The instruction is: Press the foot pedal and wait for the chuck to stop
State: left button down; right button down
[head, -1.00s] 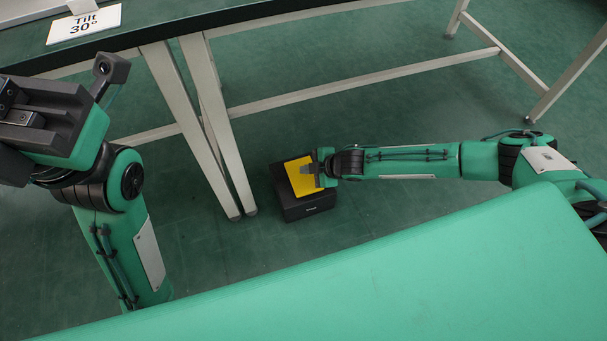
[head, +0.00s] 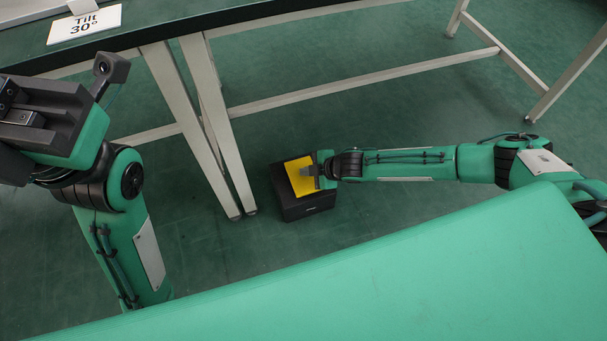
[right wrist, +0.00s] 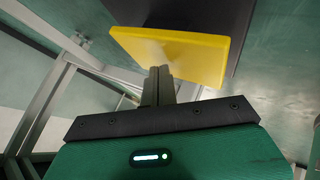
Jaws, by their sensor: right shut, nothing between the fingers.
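The foot pedal is a yellow plate (head: 299,183) on a black box (head: 308,206) standing on the floor, right of the table legs. In the right wrist view the yellow plate (right wrist: 190,50) fills the upper middle. My right gripper (head: 305,171) is at the plate's right part, its fingers pointing left over it. In the right wrist view its fingers (right wrist: 158,78) are together and empty, their tips overlapping the plate's edge; I cannot tell whether they touch it. My left gripper (head: 18,108) is at the far left, away from the pedal; its opening is unclear. The chuck is not in view.
A dark-topped table (head: 160,30) with pale legs and crossbars stands behind the pedal. A white "Tilt 30°" sign (head: 84,25) is on it. Two legs (head: 215,130) come down just left of the pedal. The green floor (head: 430,110) around is mostly clear.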

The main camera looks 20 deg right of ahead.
jog(key=shift+f, duration=0.6)
dwell(0.3)
jog(key=shift+r, duration=0.1)
jog(key=shift+r+p, duration=1.15)
jog(key=shift+p, duration=0.05)
notch_tip(320, 180, up, 5)
jog(key=p, duration=0.5)
jog(key=shift+r+p, duration=0.1)
jog(key=shift+p, duration=0.2)
